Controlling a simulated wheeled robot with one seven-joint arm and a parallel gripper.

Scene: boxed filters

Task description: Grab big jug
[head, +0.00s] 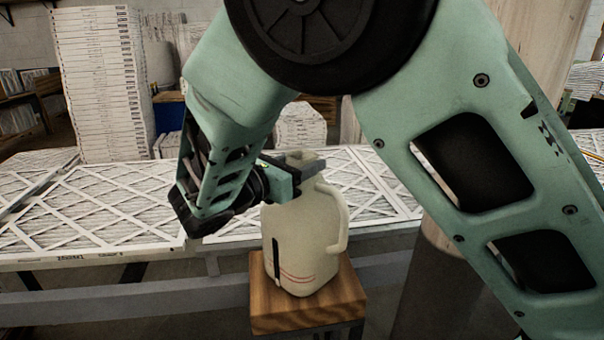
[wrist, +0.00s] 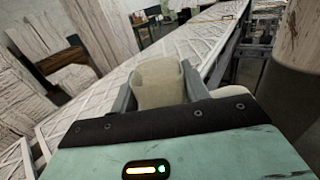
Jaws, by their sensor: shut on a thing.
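A big cream jug (head: 303,235) with a side handle on its right stands upright on a small wooden stool (head: 310,306) in the head view. A dark vertical strip and thin red lines mark its lower side. My gripper (head: 303,170) comes in from the left at the jug's top and is shut on its neck. In the wrist view, the jug's top (wrist: 159,82) sits between the two grey fingers of my gripper (wrist: 157,92). Part of the neck is hidden by the fingers. I cannot tell any gap between jug and stool.
A long table (head: 110,252) covered with flat white pleated filters runs behind the stool. A tall stack of boxed filters (head: 103,85) stands at the back left. A thick round column (head: 440,280) is close on the right, partly behind my arm.

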